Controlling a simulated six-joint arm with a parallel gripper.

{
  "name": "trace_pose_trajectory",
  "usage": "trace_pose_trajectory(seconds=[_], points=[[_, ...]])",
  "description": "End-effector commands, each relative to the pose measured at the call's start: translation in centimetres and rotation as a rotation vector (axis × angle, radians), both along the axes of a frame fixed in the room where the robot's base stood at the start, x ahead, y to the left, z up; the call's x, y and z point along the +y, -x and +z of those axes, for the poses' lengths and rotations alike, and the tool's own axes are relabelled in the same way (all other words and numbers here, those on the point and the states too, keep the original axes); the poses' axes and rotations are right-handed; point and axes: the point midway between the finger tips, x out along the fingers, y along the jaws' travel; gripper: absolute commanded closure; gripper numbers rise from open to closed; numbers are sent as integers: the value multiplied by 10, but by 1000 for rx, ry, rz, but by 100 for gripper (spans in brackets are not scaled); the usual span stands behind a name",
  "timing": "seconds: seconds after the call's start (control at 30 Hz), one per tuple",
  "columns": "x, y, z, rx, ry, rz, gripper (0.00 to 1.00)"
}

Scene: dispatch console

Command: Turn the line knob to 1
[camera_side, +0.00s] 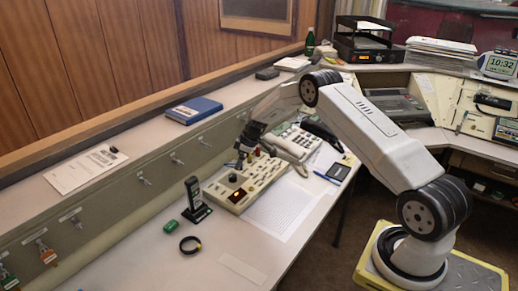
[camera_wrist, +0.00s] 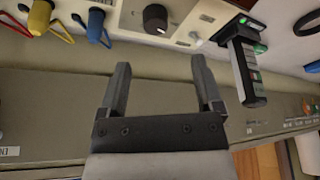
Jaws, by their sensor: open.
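The line knob is a round black knob with a pale pointer mark, on the cream console panel, at the top of the wrist view (camera_wrist: 155,18). In the side view, a small dark knob (camera_side: 232,177) on the console (camera_side: 262,180) appears to be the same one. My gripper (camera_wrist: 160,82) is open, with its two dark fingers apart and nothing between them. In the side view my gripper (camera_side: 243,158) hangs just above the console's rear edge, close to the knob. The fingers do not reach around the knob. The numbers around the knob are too small to read.
Yellow (camera_wrist: 39,17) and blue (camera_wrist: 96,25) plugs with cords sit on the knob's other side. A telephone (camera_side: 296,140) stands behind the console. Paper sheets (camera_side: 275,210) lie in front.

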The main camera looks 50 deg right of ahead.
Motion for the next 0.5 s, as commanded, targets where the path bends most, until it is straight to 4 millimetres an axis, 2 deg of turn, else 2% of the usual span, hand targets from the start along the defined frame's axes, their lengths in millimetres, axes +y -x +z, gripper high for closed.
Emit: trace_pose_trajectory(seconds=[0.13,0.5], points=[[-6,-2,-5,-9,0,11,16],[-4,-4,-10,-9,-1,11,16]])
